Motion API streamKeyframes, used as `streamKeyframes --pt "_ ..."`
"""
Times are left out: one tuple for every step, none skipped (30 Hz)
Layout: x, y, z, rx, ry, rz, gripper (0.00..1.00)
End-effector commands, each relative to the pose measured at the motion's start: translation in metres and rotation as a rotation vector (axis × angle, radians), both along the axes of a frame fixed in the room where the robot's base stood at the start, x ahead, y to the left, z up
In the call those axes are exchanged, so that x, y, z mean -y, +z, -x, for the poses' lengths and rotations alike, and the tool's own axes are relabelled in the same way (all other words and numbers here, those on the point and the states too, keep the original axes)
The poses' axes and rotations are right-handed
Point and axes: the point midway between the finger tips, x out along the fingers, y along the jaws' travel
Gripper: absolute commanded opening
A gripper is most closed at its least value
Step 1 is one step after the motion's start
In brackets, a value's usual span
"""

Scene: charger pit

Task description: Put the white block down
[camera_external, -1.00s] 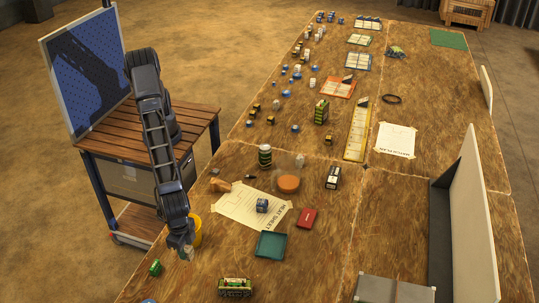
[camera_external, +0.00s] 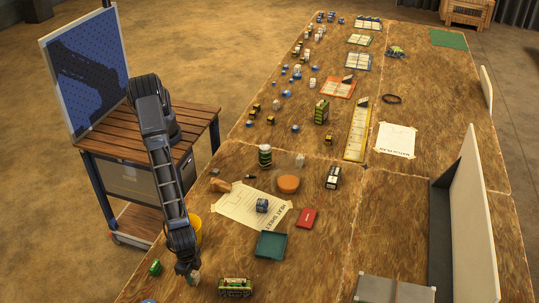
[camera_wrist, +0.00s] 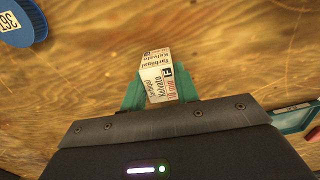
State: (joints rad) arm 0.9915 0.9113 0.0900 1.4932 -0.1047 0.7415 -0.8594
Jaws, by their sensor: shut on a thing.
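The white block (camera_wrist: 156,75), a small box with printed text and a dark logo, sits between the teal fingers of my gripper (camera_wrist: 160,90) in the wrist view. The fingers are shut on its two sides. In the external view my gripper (camera_external: 190,277) hangs over the near left part of the wooden table (camera_external: 330,262). The block is too small there to make out clearly. Bare wood shows beyond the block in the wrist view; whether its underside touches the table cannot be told.
A green boxy object (camera_external: 235,287) stands right of my gripper, and a small green item (camera_external: 155,267) lies left. A yellow cup (camera_external: 196,230) is behind the arm. A teal tray (camera_external: 270,245) lies farther right. A blue disc (camera_wrist: 20,20) shows in the wrist view.

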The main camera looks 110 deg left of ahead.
Motion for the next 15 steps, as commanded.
streamKeyframes --pt "-0.0004 -0.0076 0.0003 -0.001 0.000 -0.002 0.08" --pt "-0.0003 -0.0102 0.0002 -0.001 0.000 -0.001 0.08" --pt "-0.0001 -0.0127 0.0000 0.000 0.000 0.000 0.08" --pt "0.0000 -0.0136 -0.0001 0.000 0.000 0.000 0.08" --pt "0.0001 -0.0139 -0.0001 0.000 0.000 0.000 0.08" --pt "0.0001 -0.0138 -0.0001 0.000 0.000 0.001 0.08" --pt "0.0002 -0.0137 -0.0001 0.000 0.000 0.001 0.08" --pt "0.0001 -0.0136 -0.0001 0.000 0.000 0.001 0.08" --pt "0.0001 -0.0136 0.0000 0.000 0.000 0.001 0.08" --pt "0.0001 -0.0137 0.0000 0.000 0.000 0.000 0.08" --pt "0.0000 -0.0138 0.0000 0.000 0.000 0.000 0.08" --pt "0.0000 -0.0145 0.0000 0.000 0.000 0.000 0.08" --pt "0.0000 -0.0153 0.0001 0.000 0.000 0.000 0.08" --pt "0.0000 -0.0161 0.0001 0.000 0.000 0.000 0.08" --pt "-0.0001 -0.0172 0.0000 0.000 0.000 0.000 0.08"
